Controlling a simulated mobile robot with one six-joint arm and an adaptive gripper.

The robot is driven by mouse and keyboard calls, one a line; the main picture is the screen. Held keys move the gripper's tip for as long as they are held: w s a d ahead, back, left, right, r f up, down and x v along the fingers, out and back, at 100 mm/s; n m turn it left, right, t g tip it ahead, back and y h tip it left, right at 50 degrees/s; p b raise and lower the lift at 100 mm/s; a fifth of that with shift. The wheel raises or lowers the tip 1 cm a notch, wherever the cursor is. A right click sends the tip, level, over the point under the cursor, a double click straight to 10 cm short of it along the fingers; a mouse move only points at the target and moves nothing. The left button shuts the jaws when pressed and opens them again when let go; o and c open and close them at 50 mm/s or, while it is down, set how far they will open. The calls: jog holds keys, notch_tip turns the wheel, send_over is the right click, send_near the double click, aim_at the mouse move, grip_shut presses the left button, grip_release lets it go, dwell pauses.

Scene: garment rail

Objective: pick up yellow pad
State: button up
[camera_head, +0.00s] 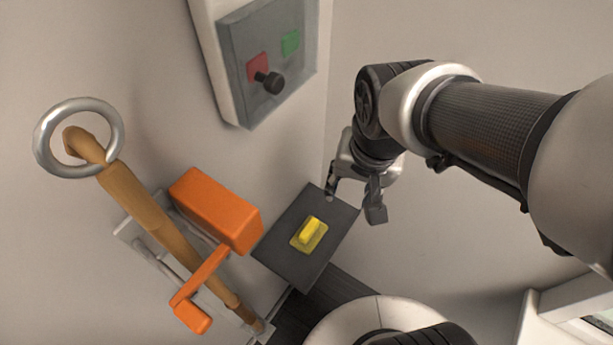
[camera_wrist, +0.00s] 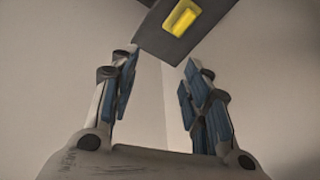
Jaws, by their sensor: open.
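The yellow pad (camera_head: 309,234) lies on a dark grey square plate (camera_head: 285,255) beside the wall. A raised yellow block stands on its flat base. In the wrist view the pad (camera_wrist: 181,20) shows at the top, beyond the fingertips, on the dark plate (camera_wrist: 150,38). My gripper (camera_head: 352,202) is open and empty, up and to the right of the pad in the head view, near the plate's right corner. In the wrist view my gripper's two fingers (camera_wrist: 155,72) stand wide apart with only bare wall between them.
An orange box (camera_head: 215,208) with an orange crank handle (camera_head: 200,290) stands left of the plate. A wooden pole with a metal ring (camera_head: 79,138) leans across the left. A grey panel (camera_head: 268,62) with red and green buttons and a black knob hangs above.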

aim_at(309, 227)
jog(key=w+a+f+m+g, duration=0.1)
jog(key=w+a+f, duration=0.1)
jog(key=f, duration=0.5)
jog(key=w+a+f+m+b, duration=0.1)
jog(key=a+f, duration=0.1)
jog(key=f, duration=0.5)
jog(key=w+a+f+m+g+b, duration=0.1)
jog(key=w+a+f+m, duration=0.1)
jog(key=f, duration=0.5)
jog(key=shift+w+a+g, duration=0.3)
jog(key=shift+w+a, duration=0.05)
jog(key=shift+a, duration=0.15)
jog(key=f, duration=0.1)
jog(key=f+b, duration=0.1)
jog(key=f, duration=0.1)
jog(key=f+b, duration=0.1)
jog(key=f, duration=0.1)
jog(key=shift+s+f, duration=0.15)
jog(key=shift+s, duration=0.1)
jog(key=shift+c, duration=0.4)
grip_shut()
